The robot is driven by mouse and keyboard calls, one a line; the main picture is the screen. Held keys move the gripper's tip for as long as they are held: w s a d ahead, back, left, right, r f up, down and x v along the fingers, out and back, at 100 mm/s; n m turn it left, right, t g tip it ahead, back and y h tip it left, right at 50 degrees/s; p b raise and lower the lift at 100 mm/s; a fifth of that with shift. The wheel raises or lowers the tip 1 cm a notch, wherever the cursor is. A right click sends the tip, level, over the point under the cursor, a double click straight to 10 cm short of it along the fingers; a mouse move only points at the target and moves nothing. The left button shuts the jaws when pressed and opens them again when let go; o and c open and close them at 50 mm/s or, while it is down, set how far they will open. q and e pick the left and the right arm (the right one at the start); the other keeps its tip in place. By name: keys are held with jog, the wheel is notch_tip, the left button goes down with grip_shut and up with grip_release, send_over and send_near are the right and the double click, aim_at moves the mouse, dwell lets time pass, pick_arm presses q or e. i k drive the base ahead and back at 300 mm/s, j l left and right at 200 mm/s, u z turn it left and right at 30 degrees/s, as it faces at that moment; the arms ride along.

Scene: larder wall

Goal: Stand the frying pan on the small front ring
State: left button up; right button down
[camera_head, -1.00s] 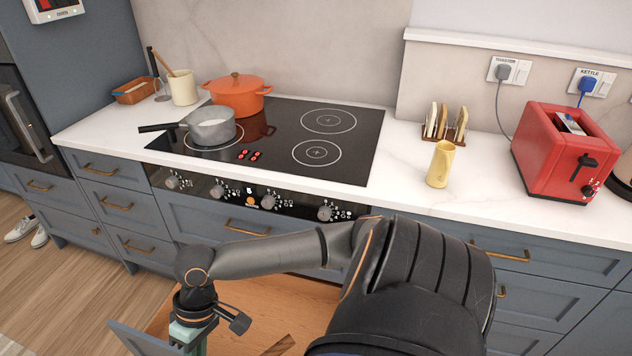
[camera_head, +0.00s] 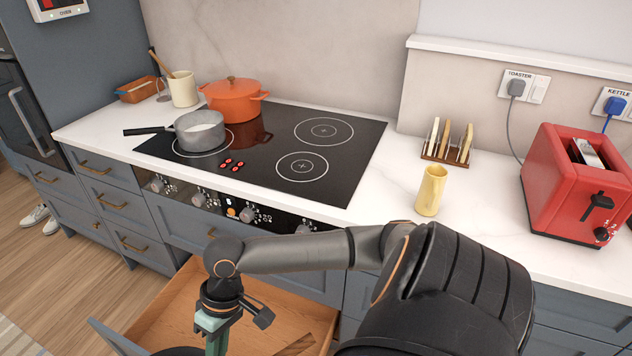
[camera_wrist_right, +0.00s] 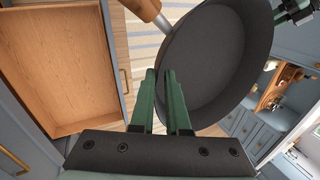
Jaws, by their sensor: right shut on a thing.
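The frying pan (camera_wrist_right: 218,55) is dark, with a wooden handle (camera_wrist_right: 145,10), and fills the upper right of the right wrist view. In the head view only a dark sliver of it (camera_head: 180,351) shows at the bottom edge. My right gripper (camera_wrist_right: 167,73) is shut on the pan's near rim, holding it tilted in front of the cooker, by the open drawer. The small front ring (camera_head: 302,167) on the black hob (camera_head: 262,172) is bare. A green and black part (camera_wrist_right: 290,12) at the wrist view's top right looks like my left gripper; its jaws are unclear.
A grey saucepan (camera_head: 198,132) stands on the front left ring, an orange pot (camera_head: 233,100) behind it. The back right ring (camera_head: 324,131) is bare. An open wooden drawer (camera_head: 180,305) juts out below. A yellow cup (camera_head: 431,190), rack (camera_head: 449,142) and red toaster (camera_head: 575,185) stand right.

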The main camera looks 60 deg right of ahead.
aim_at(311, 180)
jog(key=k+l, duration=0.15)
jog(key=l, duration=0.15)
jog(key=k+l, duration=0.15)
jog(key=l, duration=0.2)
jog(key=k+l, duration=0.15)
jog(key=l, duration=0.15)
jog(key=k+l, duration=0.2)
jog(key=l, duration=0.1)
